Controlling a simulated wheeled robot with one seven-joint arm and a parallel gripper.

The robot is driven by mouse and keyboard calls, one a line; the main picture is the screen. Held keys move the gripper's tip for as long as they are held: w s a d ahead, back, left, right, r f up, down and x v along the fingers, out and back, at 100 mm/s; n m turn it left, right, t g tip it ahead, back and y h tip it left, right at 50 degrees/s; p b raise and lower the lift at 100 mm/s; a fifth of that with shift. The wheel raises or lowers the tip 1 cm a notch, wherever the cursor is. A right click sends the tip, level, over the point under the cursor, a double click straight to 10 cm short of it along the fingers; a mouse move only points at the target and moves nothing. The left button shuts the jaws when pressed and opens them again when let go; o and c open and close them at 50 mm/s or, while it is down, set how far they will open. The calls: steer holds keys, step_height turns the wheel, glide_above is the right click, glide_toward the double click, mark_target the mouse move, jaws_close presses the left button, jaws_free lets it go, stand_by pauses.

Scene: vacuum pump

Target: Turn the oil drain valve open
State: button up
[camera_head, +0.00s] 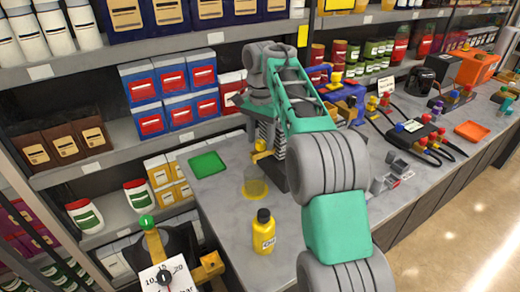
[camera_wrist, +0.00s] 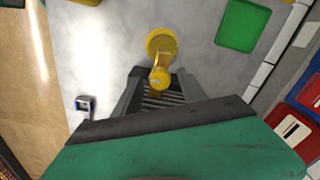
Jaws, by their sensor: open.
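The oil drain valve (camera_wrist: 160,78) is a small yellow fitting on the dark ribbed pump (camera_wrist: 165,99). It shows in the wrist view between the fingers of my gripper (camera_wrist: 157,80), which is open. I cannot tell whether either finger touches it. In the head view the valve (camera_head: 261,148) sits low on the front of the pump (camera_head: 275,165), below my wrist. My arm hides much of the pump there. A clear cup with a yellow tint (camera_head: 255,182) stands below the valve, and this cup (camera_wrist: 161,41) also shows in the wrist view.
A yellow bottle (camera_head: 264,233) stands on the grey bench in front of the cup. A green tray (camera_head: 207,164) lies to the left. Stocked shelves rise behind the bench.

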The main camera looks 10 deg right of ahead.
steer(key=shift+f, duration=0.25)
jaws_close()
stand_by(0.4)
